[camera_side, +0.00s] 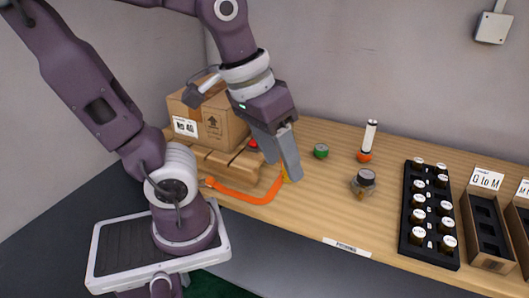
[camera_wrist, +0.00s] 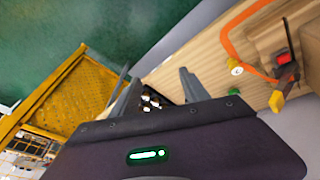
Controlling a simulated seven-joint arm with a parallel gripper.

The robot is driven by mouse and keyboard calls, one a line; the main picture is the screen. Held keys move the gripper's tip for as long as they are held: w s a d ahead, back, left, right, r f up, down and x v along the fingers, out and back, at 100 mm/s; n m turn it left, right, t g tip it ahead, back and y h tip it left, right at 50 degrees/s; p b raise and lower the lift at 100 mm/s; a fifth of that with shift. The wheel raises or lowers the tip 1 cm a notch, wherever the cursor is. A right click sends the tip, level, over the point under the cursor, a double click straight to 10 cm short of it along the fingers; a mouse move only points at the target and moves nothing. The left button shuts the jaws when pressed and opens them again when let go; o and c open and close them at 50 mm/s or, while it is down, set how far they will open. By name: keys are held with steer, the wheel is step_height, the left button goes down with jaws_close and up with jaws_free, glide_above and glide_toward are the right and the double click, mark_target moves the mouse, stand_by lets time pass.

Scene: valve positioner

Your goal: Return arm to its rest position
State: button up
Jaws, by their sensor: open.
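My gripper (camera_side: 288,158) shows in the side view with its grey fingers pointing down over the left middle of the wooden table, in front of the yellow part and the orange hose. In the wrist view its two fingers (camera_wrist: 154,90) stand apart with nothing held between them. A black rack (camera_wrist: 152,103) of vials shows far off between the fingers. My arm is bent over the table, with the wrist above the orange hose (camera_side: 245,196). Whether the fingertips touch anything below is hard to tell from the side view.
A cardboard box (camera_side: 212,115) stands at the back left, near a red button (camera_side: 252,144). A green cap (camera_side: 320,151), a white cylinder on an orange base (camera_side: 369,138) and a grey-topped fitting (camera_side: 364,181) stand mid-table. Vials fill a black rack (camera_side: 405,244) at right, beside open boxes (camera_side: 487,264).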

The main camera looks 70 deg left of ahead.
steer(key=s+m+t, duration=0.1)
steer(key=s+r+m, duration=0.1)
steer(key=shift+s+r+m+t+y, duration=0.1)
steer(key=shift+s+m+t+y, duration=0.2)
steer(key=shift+s+t+y, duration=0.1)
stand_by(1.0)
